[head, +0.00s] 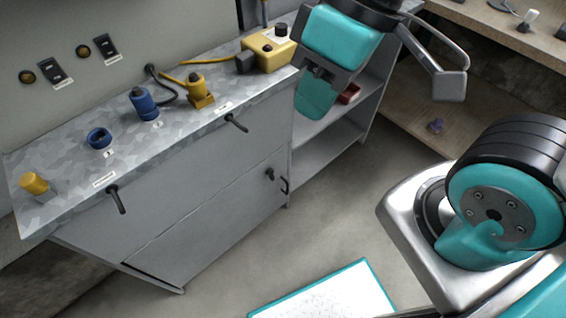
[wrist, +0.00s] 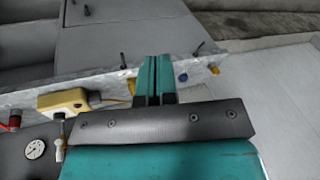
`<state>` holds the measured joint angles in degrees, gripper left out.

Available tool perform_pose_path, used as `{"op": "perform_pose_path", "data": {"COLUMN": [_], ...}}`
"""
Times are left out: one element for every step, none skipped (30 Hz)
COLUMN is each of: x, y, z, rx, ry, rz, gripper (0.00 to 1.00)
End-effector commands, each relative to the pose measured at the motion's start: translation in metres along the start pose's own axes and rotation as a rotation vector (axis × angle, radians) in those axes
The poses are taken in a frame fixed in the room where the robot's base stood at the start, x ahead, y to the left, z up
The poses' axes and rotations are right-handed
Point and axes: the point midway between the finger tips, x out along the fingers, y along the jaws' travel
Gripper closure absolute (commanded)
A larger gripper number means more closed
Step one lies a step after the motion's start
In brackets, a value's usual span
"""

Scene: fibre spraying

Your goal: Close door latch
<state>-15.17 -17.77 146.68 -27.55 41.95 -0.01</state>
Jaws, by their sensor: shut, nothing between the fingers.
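A grey cabinet (head: 190,220) has a door on its front. A small black latch knob (head: 270,174) sits near the door's right edge, with a dark curved hook (head: 284,185) just beside it on the right. Whether they are engaged is too small to tell. The latch knob also shows at the top of the wrist view (wrist: 87,10). My gripper (head: 314,100) is shut and empty, with teal fingers, above the right end of the cabinet and apart from the latch. Its fingers (wrist: 154,70) also show in the wrist view.
Two black handles (head: 117,199) (head: 236,123) stick out along the cabinet's upper front. The worktop (head: 62,160) carries a yellow box (head: 268,50), a blue connector (head: 143,101) and other small parts. Open shelves (head: 330,150) stand at right.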

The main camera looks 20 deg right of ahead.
Motion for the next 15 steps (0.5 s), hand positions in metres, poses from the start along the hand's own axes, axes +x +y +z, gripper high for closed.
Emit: {"op": "perform_pose_path", "data": {"x": [0.001, 0.003, 0.008, 0.013, 0.02, 0.032, 0.043, 0.054, 0.072, 0.087, 0.102, 0.122, 0.138, 0.152, 0.172], "y": [0.001, 0.002, 0.005, 0.009, 0.014, 0.023, 0.031, 0.041, 0.057, 0.07, 0.084, 0.104, 0.12, 0.136, 0.158], "z": [0.0, -0.001, -0.002, -0.003, -0.005, -0.009, -0.012, -0.015, -0.021, -0.025, -0.03, -0.035, -0.039, -0.042, -0.045], "rx": [0.0, 0.001, 0.003, 0.005, 0.009, 0.013, 0.015, 0.02, 0.026, 0.033, 0.038, 0.046, 0.051, 0.057, 0.064], "ry": [0.0, 0.001, 0.002, 0.004, 0.005, 0.008, 0.011, 0.015, 0.024, 0.031, 0.04, 0.052, 0.063, 0.075, 0.091], "rz": [0.0, -0.001, -0.002, -0.003, -0.006, -0.011, -0.015, -0.02, -0.027, -0.033, -0.039, -0.048, -0.054, -0.06, -0.067], "gripper": [1.0, 1.0, 1.0, 1.0, 1.0, 1.0, 1.0, 1.0, 1.0, 1.0, 1.0, 1.0, 1.0, 1.0, 1.0]}}
